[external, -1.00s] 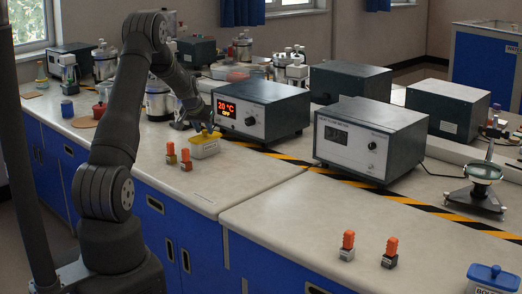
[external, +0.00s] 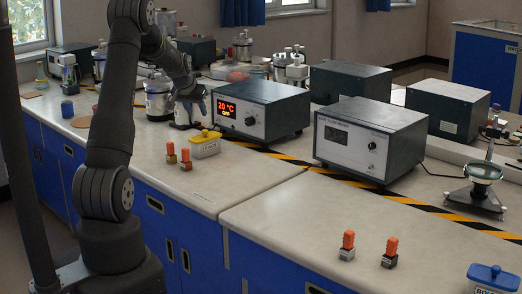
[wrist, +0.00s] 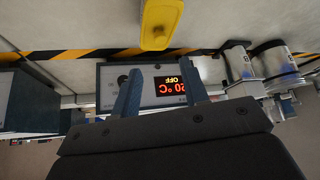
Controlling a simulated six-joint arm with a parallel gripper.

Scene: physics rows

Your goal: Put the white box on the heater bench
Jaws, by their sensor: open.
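A small white box (external: 206,151) with a yellow lid stands on the left bench section, in front of a dark heater unit (external: 254,113) whose red display reads 20 °C OFF. My gripper (external: 192,103) is open and empty, above and behind the box and just left of the heater unit. In the wrist view the fingers (wrist: 158,78) stand apart before the heater unit's front (wrist: 148,92). The yellow lid (wrist: 157,24) shows beyond the fingertips at the top edge; the box's white body is hidden there. A second white box (external: 487,289) with a blue lid is partly cut off at bottom right.
A second instrument (external: 370,140) with an unlit display stands right of the heater unit. The front middle worktop is clear.

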